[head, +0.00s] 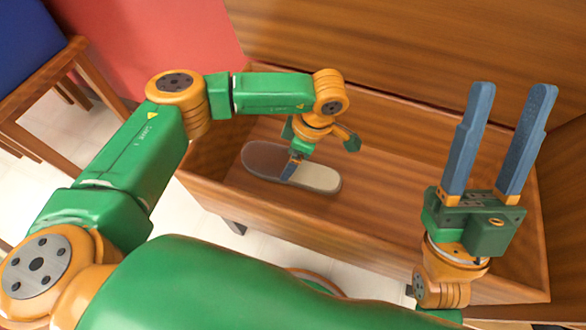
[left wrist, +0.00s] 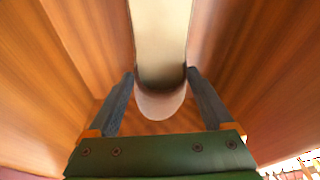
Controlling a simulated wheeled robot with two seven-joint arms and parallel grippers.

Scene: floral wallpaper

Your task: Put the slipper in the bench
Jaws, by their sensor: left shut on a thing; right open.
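The slipper (head: 319,178) has a beige end and a grey-brown end. In the head view it is inside the open wooden bench (head: 222,198), low over the bench floor; I cannot tell whether it touches the floor. My left gripper (head: 291,169) reaches down into the bench and is shut on the slipper near its middle. In the left wrist view the two fingers (left wrist: 161,76) press on both sides of the slipper (left wrist: 161,38). My right gripper (head: 512,90) is open and empty, fingers pointing up, over the bench's right part.
The bench's raised wooden lid (head: 400,45) stands behind the compartment. The bench's right part is bare apart from my right arm above it. A wooden chair (head: 40,95) with a blue part stands at the far left, by a red wall (head: 155,45).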

